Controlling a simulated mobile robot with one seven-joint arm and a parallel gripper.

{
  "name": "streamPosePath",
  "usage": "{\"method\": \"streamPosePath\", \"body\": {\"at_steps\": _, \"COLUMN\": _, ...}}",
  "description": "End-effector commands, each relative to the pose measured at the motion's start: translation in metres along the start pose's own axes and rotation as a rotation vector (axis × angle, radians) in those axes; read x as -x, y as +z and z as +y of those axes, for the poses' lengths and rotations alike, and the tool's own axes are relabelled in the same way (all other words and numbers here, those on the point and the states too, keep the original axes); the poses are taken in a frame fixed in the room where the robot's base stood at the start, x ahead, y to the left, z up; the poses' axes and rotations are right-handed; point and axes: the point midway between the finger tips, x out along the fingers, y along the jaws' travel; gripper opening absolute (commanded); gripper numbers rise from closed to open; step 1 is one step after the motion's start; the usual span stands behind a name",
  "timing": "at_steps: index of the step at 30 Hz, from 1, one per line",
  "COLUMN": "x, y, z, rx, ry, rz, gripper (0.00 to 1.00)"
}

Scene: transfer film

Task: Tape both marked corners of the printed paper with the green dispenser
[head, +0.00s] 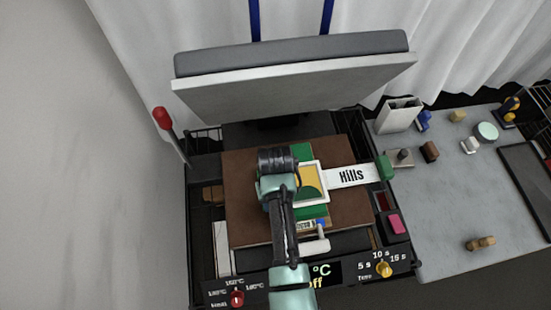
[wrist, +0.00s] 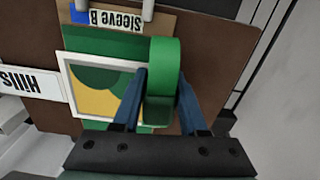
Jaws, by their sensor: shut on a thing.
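In the wrist view my gripper (wrist: 162,80) is shut on the green dispenser (wrist: 164,58), with one blue finger on each side of it. The printed paper (wrist: 85,88) has a white border and a green and yellow picture; it lies beside the dispenser, partly covered by a finger. In the head view the printed paper (head: 311,183) is just right of my gripper, whose fingertips are hidden by the wrist. I cannot tell the paper's corner marks, nor whether the dispenser touches the paper.
Green material lies under the paper on a brown board (head: 245,205). A white "Hills" strip (head: 350,176) with a green end block (head: 384,167) extends right. A "Sleeve B" label (wrist: 117,19) is near. A raised plate (head: 300,85) stands behind. A grey table (head: 440,215) with small objects is right.

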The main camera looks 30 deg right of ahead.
Motion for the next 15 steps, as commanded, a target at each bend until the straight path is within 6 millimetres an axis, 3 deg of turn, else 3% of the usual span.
{"method": "streamPosePath", "body": {"at_steps": 15, "x": 0.044, "y": -0.001, "z": 0.0, "rx": 0.0, "ry": 0.0, "rz": 0.002, "gripper": 0.0}}
